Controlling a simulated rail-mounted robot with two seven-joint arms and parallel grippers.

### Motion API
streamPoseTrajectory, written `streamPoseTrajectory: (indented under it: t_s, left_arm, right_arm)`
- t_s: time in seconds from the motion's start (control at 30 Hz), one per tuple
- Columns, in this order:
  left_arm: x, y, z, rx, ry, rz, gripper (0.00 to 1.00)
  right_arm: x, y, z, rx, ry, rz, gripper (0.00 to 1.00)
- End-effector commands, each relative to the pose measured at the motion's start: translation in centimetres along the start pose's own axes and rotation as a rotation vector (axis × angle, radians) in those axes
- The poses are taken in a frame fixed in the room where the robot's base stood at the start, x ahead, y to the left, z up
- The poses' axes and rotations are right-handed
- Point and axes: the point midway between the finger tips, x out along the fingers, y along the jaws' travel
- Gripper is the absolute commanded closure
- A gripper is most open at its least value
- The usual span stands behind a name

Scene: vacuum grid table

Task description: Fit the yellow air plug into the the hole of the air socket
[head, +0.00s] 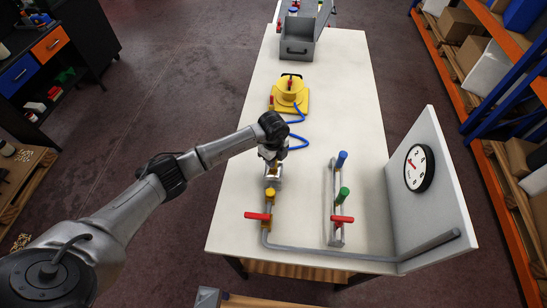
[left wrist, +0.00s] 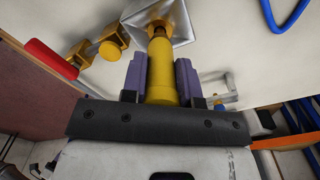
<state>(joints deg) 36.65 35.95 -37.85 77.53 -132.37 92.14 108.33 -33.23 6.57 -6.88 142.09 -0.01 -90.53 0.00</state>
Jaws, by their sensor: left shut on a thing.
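My left gripper (head: 271,160) is shut on the yellow air plug (left wrist: 162,72), which sits between its two purple fingers (left wrist: 161,80). The plug's far end meets a brass-coloured piece (left wrist: 158,27) at the silver air socket (left wrist: 178,22). I cannot tell how deep the plug sits in the hole. In the head view the silver socket (head: 273,181) is on the pipe just below the gripper, which partly hides the plug. My right gripper is not in view.
A pipe with red-handled valves (head: 258,216) runs along the white table (head: 318,80). Blue and green knobs (head: 343,193) stand to the right, before a panel with a gauge (head: 419,168). A yellow vacuum base (head: 289,97) with a blue hose (head: 298,139) lies behind the gripper.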

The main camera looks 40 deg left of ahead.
Motion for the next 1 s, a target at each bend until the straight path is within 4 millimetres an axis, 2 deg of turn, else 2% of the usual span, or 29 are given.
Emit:
streamPoseTrajectory:
  t_s: [1.0]
  left_arm:
    - [2.0, 0.0, 0.0, 0.0, 0.0, 0.001, 0.96]
  right_arm:
    - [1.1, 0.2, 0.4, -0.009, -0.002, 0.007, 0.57]
